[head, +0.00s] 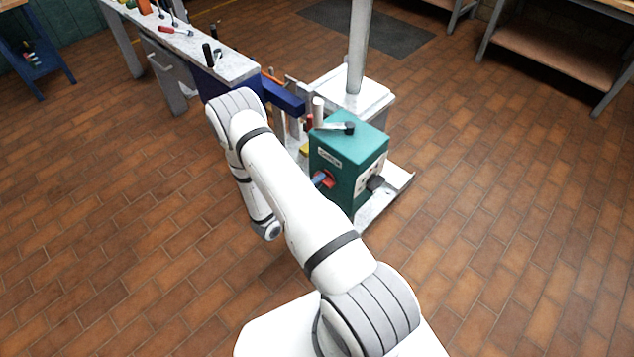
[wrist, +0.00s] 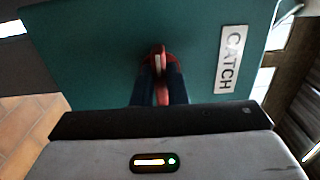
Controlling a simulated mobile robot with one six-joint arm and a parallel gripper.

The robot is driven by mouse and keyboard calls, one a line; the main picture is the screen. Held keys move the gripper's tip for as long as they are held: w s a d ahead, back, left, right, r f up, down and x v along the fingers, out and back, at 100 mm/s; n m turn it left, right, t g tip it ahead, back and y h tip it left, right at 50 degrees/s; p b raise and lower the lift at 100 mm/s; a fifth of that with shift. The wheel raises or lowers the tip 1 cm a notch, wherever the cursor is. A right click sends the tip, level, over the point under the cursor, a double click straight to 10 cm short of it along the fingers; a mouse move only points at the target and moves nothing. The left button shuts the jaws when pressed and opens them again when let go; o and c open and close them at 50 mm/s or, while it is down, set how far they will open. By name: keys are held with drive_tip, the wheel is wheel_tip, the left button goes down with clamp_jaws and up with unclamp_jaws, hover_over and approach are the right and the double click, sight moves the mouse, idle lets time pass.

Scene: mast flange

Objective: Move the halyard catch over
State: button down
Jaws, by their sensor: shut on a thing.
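The halyard catch is a small red part (wrist: 163,95) on the face of a green box, beside a white label reading CATCH (wrist: 230,60). In the wrist view my gripper (wrist: 161,76) has its two dark fingers on either side of the red catch, shut on it. A pale strip shows at the catch's upper end. In the head view the red catch (head: 328,179) shows on the left face of the green box (head: 340,180), with a blue fingertip at it. My arm hides the rest of the gripper there.
A lever with a black end (head: 349,128) lies across the box top, and a black knob (head: 376,183) sticks out of its right face. A pale mast (head: 359,45) stands behind. A workbench (head: 225,66) with tools is at upper left. Floor at right is clear.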

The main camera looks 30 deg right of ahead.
drive_tip(key=shift+d, duration=0.1)
drive_tip(key=shift+s, duration=0.1)
idle(0.3)
drive_tip(key=c, duration=1.4)
unclamp_jaws()
drive_tip(key=shift+c, duration=0.2)
drive_tip(key=v, duration=0.7)
drive_tip(key=shift+a, duration=0.4)
